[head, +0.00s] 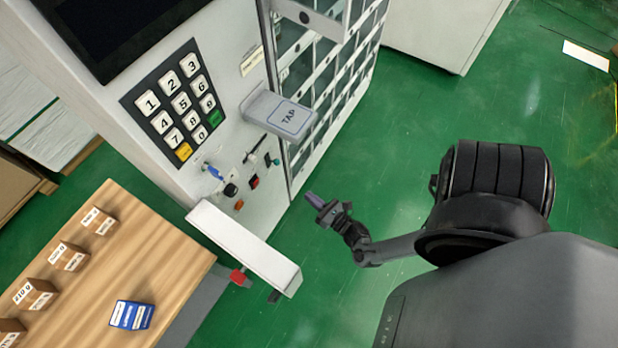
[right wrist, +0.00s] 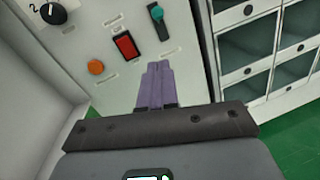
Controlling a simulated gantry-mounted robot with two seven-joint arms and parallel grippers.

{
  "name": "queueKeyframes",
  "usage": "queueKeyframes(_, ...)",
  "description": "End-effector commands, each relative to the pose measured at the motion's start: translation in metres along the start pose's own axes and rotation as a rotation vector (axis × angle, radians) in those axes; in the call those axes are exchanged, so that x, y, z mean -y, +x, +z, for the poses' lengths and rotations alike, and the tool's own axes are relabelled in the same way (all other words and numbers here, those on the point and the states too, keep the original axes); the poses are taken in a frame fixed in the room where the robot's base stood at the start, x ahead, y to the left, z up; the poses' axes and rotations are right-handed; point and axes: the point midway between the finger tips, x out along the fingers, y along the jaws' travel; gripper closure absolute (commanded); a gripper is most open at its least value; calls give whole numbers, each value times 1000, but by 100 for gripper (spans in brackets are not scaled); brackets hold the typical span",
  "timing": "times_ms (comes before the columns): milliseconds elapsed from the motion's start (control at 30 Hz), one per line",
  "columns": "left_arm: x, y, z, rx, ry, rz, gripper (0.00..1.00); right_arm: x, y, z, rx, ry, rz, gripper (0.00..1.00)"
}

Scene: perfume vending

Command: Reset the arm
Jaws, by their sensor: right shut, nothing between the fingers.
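My right arm reaches in from the right in the head view, and its gripper (head: 315,200) hangs in front of the vending machine's lower panel, apart from it. The gripper is shut and empty. In the right wrist view its purple fingers (right wrist: 155,86) lie together and point at the panel. Past them are a red rocker switch (right wrist: 125,45), a green-handled lever (right wrist: 158,20), an orange button (right wrist: 96,67) and a black knob (right wrist: 53,13). My left gripper is not in view.
The machine's keypad (head: 178,104) and TAP shelf (head: 283,114) are above the panel. A white ledge (head: 243,243) juts out below. A wooden table (head: 80,290) with small brown boxes and a blue box (head: 131,315) stands at left. Green floor (head: 400,130) is free around my right gripper.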

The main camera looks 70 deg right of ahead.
Motion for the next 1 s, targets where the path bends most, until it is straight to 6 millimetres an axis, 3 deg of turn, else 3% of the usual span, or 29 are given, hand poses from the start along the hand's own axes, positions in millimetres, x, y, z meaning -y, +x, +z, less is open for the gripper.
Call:
queueKeyframes(367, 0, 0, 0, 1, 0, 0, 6, 0, -1, -1, -2, 0, 0, 100)
queueKeyframes(533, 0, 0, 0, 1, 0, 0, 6, 5, -22, -5, -25, 8, -23, 100)
queueKeyframes(667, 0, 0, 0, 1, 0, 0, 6, -16, -10, 15, 8, 125, -40, 100)
queueKeyframes(767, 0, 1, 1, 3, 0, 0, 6, -35, 7, 27, -26, 323, -104, 100)
queueKeyframes(1000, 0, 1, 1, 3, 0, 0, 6, -103, 47, 63, -277, 1131, -322, 100)
